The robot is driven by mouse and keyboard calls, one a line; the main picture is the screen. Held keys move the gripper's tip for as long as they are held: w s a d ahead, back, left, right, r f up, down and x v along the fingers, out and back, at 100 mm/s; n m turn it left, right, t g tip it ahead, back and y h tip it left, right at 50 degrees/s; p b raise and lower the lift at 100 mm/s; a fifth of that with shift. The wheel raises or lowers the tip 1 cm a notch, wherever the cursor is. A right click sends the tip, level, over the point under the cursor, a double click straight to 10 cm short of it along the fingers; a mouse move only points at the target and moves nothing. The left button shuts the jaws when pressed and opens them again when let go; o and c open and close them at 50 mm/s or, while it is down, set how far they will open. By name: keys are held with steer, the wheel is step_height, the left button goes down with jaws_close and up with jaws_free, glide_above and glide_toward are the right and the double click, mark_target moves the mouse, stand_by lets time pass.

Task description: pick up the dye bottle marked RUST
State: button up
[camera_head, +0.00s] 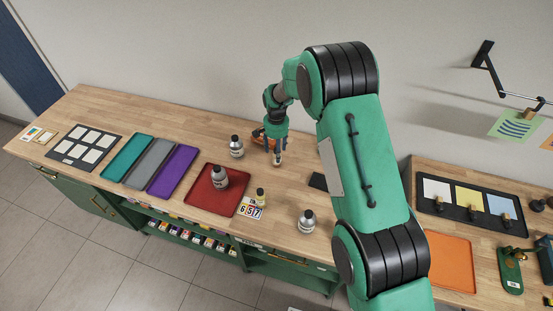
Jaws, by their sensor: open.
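Several dye bottles stand on the wooden bench, and their label words are too small to read, so I cannot tell which is RUST. One grey-capped bottle (236,147) stands left of my gripper. A second grey-capped bottle (219,177) stands on the red tray (203,198). A third grey-capped bottle (307,222) stands near the front edge. A small yellowish bottle (261,197) stands by the number cards. My gripper (277,160) is open and points down over the back of the bench, apart from these bottles. My arm hides part of the bench.
Teal (126,158), grey (152,163) and purple (173,171) trays lie to the left. A dark flat object (318,182) lies right of my gripper. Number cards (250,208) lie near the front edge.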

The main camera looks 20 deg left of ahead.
steer(key=shift+f, duration=2.45)
jaws_close()
steer(key=shift+r, duration=0.15)
steer(key=shift+r, duration=1.7)
steer(key=s+d+r, duration=0.1)
steer(key=s+d, duration=0.7)
steer(key=s, duration=0.5)
steer(key=shift+s+d+r+b, duration=0.2)
steer(key=shift+s+b, duration=0.1)
steer(key=shift+s, duration=0.05)
